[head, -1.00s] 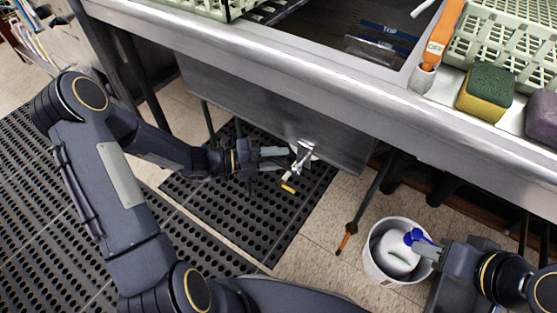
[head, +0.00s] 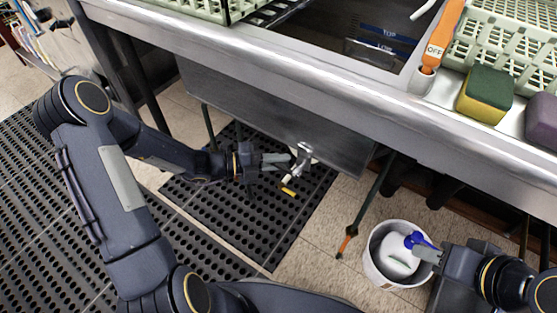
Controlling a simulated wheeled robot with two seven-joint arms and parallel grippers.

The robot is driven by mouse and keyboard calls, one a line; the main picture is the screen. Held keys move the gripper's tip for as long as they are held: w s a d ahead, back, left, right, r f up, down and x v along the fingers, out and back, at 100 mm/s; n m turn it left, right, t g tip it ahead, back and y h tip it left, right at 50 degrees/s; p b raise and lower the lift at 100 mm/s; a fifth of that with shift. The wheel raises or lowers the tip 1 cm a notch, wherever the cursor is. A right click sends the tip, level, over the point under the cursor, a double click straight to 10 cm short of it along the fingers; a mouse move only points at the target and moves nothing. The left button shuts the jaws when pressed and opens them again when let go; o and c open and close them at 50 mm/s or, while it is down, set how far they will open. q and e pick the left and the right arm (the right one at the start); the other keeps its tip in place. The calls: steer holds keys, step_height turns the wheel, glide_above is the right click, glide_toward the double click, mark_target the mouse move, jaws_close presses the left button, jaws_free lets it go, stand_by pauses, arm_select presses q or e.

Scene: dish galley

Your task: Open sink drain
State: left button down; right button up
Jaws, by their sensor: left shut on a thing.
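The sink drain (head: 303,153) is a silver fitting under the front of the steel sink basin. A thin lever with a yellow end (head: 288,190) hangs below it. My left gripper (head: 286,161) has its fingers close together at the drain's left side, shut on the drain lever; the exact contact is small and partly hidden. My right gripper (head: 428,253) is at the lower right, beside the blue top (head: 417,240) of a white bottle (head: 398,262). Whether its fingers are closed on the top is unclear.
A white bucket (head: 372,268) stands on the floor around the bottle. The steel sink rim (head: 300,82) runs above my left arm. A sponge (head: 485,94), an orange OFF handle (head: 441,38) and racks sit on top. A black perforated mat (head: 265,235) covers floor below.

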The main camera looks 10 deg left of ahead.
arm_select(q)
steer(key=shift+s+d+f+n+t+h+p, duration=0.1)
steer(key=shift+f+n+t+h+p, duration=0.3)
steer(key=shift+f+n+h+p, duration=0.4)
steer(key=shift+d+f+n+t+h+p, duration=0.15)
steer(key=shift+f+n+t+h+p, duration=0.25)
steer(key=shift+n+h, duration=0.3)
steer(key=shift+s+d+f+n+t+y+b, duration=0.2)
steer(key=shift+d+f+n+t+b, duration=0.6)
steer(key=shift+n+t, duration=1.5)
steer(key=shift+s+d+f+n+t+b, duration=0.35)
steer(key=shift+d+n+t+b, duration=0.5)
steer(key=shift+n+t, duration=1.45)
steer(key=shift+s+d+f+n+t+y+b, duration=0.1)
steer(key=shift+s+d+f+n+t+b, duration=0.3)
steer(key=shift+n+t+b, duration=1.8)
steer(key=shift+w+d+f+n+g+p, duration=0.1)
steer(key=shift+n+g+p, duration=0.3)
steer(key=shift+n+p, duration=0.2)
steer(key=shift+w+d+n+g+p, duration=0.1)
steer(key=shift+n+g+p, duration=0.3)
steer(key=shift+n+p, duration=0.2)
steer(key=c, duration=1.4)
jaws_free()
steer(key=shift+c, duration=0.2)
